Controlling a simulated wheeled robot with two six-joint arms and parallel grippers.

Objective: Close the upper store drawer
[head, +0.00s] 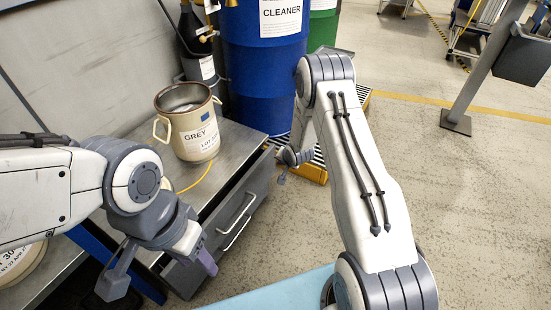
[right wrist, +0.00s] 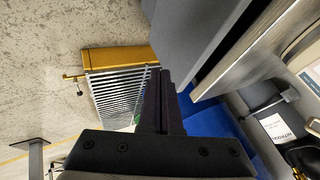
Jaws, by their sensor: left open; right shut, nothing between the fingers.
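The upper store drawer (head: 225,235), grey with a bar handle (head: 236,232), stands out from under the metal bench top (head: 222,172), with a dark gap behind its front. The right wrist view shows the grey drawer front (right wrist: 185,40) beside the bench edge (right wrist: 250,50). My right gripper (head: 285,170) is shut and empty near the drawer's far end. Its fingers (right wrist: 165,82) are close beside the front; I cannot tell whether they touch it. My left gripper (head: 160,275) is open and empty at the drawer's near end, with fingers spread; contact is unclear.
A cream GREY pail (head: 188,125) stands on the bench. Behind are a blue CLEANER drum (head: 262,85), a green drum (head: 322,25) and a dark bottle (head: 195,45). A yellow grated platform (right wrist: 115,65) lies beyond my right gripper. Floor to the right is mostly clear.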

